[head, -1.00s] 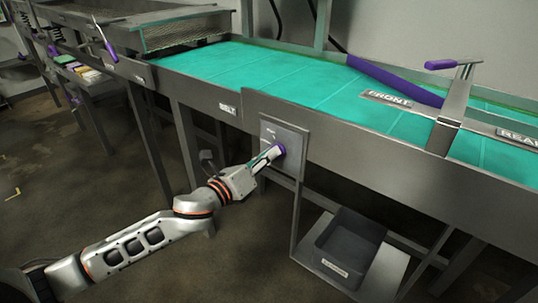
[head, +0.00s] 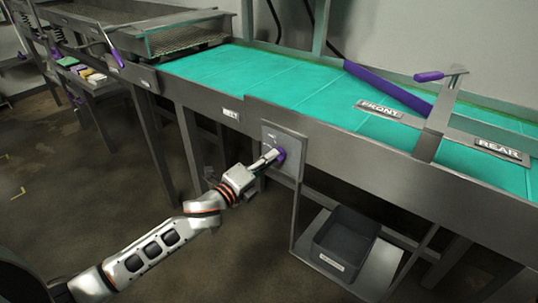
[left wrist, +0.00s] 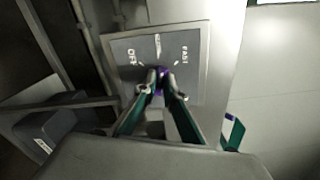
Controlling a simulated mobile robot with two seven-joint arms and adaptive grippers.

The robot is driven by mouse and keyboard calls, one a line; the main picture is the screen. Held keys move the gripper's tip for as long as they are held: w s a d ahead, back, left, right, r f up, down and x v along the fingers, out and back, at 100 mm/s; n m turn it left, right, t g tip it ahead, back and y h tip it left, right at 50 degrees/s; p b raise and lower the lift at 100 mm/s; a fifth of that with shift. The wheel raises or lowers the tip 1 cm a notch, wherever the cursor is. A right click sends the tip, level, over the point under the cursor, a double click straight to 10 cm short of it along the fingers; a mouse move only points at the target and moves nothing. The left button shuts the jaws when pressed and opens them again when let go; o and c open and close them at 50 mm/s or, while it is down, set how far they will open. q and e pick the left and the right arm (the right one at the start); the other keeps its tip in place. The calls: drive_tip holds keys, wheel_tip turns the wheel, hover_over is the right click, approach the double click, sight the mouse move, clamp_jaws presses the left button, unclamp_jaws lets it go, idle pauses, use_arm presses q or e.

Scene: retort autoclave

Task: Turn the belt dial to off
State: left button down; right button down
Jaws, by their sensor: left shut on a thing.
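The belt dial is a purple knob (head: 281,155) on a grey plate (head: 294,141) fixed to the front of the belt frame. My left gripper (head: 273,156) reaches it from the lower left and is shut on it. In the left wrist view, the fingers (left wrist: 160,85) pinch the purple knob (left wrist: 159,73) from both sides. The plate (left wrist: 122,78) there carries the words OFF on the left and FAST on the right, with a smaller blurred label between them. The fingers hide much of the knob, so I cannot tell where it points. My right gripper is not in view.
The teal belt (head: 250,72) runs above the plate, with FRONT (head: 380,110) and REAR (head: 498,150) signs and a purple-handled lever (head: 440,75). A dark bin (head: 345,240) sits on a low shelf right of my arm. The floor at lower left is clear.

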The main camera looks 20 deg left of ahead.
use_arm(q)
drive_tip(key=n+p, duration=0.3)
drive_tip(key=n, duration=0.1)
drive_tip(key=n+p, duration=0.3)
drive_tip(key=n, duration=0.1)
drive_tip(key=n+p, duration=0.3)
drive_tip(key=n, duration=0.2)
drive_tip(key=shift+f, duration=0.35)
drive_tip(key=c, duration=2.1)
unclamp_jaws()
drive_tip(key=shift+c, duration=0.2)
drive_tip(key=shift+s, duration=0.1)
drive_tip(key=v, duration=1.2)
